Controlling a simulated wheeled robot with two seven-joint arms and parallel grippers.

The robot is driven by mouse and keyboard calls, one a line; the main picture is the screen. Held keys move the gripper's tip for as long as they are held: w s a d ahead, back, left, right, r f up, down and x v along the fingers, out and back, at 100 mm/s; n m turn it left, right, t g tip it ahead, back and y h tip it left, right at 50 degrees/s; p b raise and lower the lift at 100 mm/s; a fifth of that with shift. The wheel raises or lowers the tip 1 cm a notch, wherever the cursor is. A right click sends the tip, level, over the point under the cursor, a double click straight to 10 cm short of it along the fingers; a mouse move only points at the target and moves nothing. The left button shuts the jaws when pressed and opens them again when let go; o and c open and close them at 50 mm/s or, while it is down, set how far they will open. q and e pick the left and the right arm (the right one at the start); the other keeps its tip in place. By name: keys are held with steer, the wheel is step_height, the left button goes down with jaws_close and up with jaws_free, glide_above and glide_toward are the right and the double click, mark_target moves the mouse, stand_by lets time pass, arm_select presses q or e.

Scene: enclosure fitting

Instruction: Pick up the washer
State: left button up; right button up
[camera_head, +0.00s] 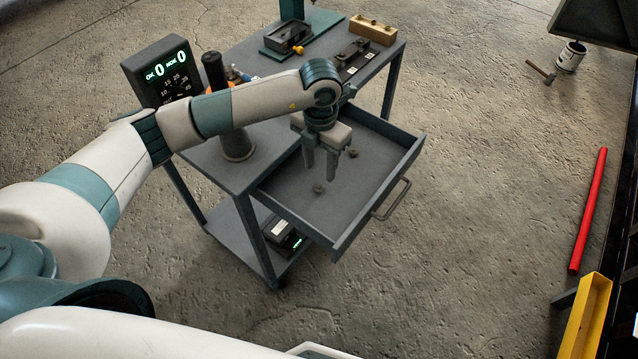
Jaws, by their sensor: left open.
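My left gripper (320,165) points down into the open drawer (290,203) of the grey cart, with its two fingers apart and nothing seen between them. Two small brownish pieces lie on the drawer floor. One small piece (319,188) is just below and in front of the fingers; the other small piece (352,152) is to the right of them. They are too small for me to tell which is a washer. My right gripper is not in view.
The drawer walls and handle (392,199) surround the gripper's space. A red bar (588,210) lies on the floor at right.

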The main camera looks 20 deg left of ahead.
mark_target(319, 186)
arm_select(q)
steer(key=shift+f, duration=0.7)
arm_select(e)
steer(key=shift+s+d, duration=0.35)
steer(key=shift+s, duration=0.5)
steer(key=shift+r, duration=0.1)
arm_select(q)
steer(key=shift+a+f+p, duration=0.1)
steer(key=shift+f+p, duration=0.5)
steer(key=shift+p, duration=0.1)
step_height(319, 186, down, 3)
steer(key=shift+f+p, duration=0.1)
steer(key=shift+p, duration=0.55)
steer(key=shift+f, duration=0.4)
steer(key=shift+w, duration=0.1)
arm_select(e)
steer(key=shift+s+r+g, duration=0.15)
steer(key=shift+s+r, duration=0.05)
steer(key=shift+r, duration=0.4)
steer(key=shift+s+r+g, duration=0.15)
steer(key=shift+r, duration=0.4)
arm_select(q)
steer(key=shift+f+b, duration=0.25)
steer(key=shift+b, duration=0.05)
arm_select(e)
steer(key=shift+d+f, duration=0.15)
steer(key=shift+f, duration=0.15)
arm_select(q)
steer(key=shift+c, duration=0.4)
steer(key=c, duration=0.8)
